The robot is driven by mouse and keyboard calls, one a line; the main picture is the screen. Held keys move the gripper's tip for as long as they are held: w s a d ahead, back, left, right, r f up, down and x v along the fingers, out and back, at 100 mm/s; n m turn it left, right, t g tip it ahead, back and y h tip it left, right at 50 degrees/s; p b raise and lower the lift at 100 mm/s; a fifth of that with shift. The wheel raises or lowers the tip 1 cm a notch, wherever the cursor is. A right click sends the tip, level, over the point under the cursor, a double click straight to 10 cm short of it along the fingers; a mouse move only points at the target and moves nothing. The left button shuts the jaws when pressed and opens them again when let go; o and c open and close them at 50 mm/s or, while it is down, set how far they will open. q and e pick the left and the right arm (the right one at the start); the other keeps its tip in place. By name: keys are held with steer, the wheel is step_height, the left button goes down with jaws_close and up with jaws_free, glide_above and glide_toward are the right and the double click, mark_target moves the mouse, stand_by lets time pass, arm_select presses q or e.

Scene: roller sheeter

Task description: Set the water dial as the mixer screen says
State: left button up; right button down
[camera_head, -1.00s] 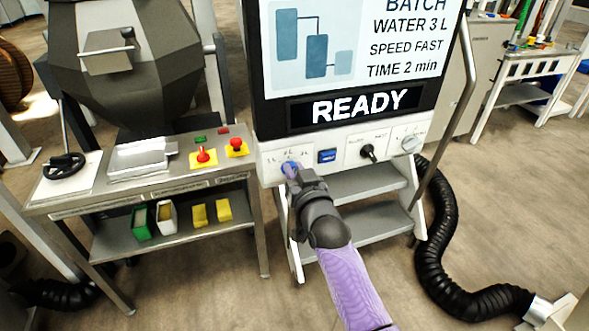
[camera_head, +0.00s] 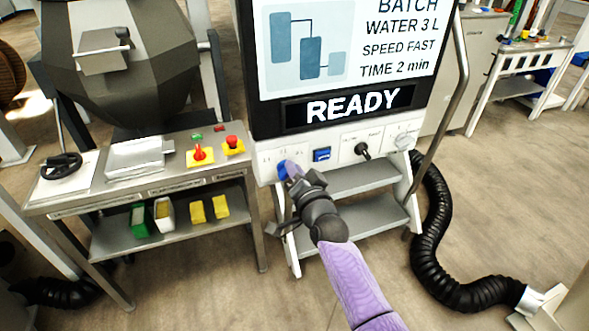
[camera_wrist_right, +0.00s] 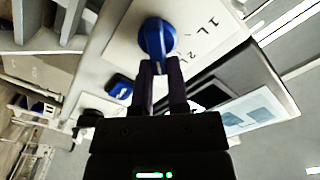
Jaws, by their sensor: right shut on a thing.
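The mixer screen (camera_head: 352,60) reads BATCH, WATER 3 L, SPEED FAST, TIME 2 min, with READY below. The blue water dial (camera_head: 283,169) is at the left of the white panel under the screen. My right gripper (camera_head: 290,170) is shut on the dial. In the right wrist view, both fingers (camera_wrist_right: 160,72) reach the blue dial (camera_wrist_right: 157,38), with the marks 1 L and 2 L beside it. The fingers hide part of the dial, and I cannot tell which mark it points to. My left gripper is out of view.
A blue switch (camera_head: 321,154), a black knob (camera_head: 362,150) and a pale knob (camera_head: 404,140) share the panel. Steps (camera_head: 365,178) stand below. A bench (camera_head: 180,183) with red buttons is at left, and a black hose (camera_head: 440,260) lies at right.

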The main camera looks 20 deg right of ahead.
stand_by(0.6)
steer(key=c, duration=0.6)
jaws_free()
steer(key=s+p, duration=0.1)
steer(key=s, duration=0.4)
steer(key=s+p, duration=0.2)
steer(key=s, duration=0.3)
steer(key=shift+d, duration=0.2)
steer(key=shift+f, duration=0.1)
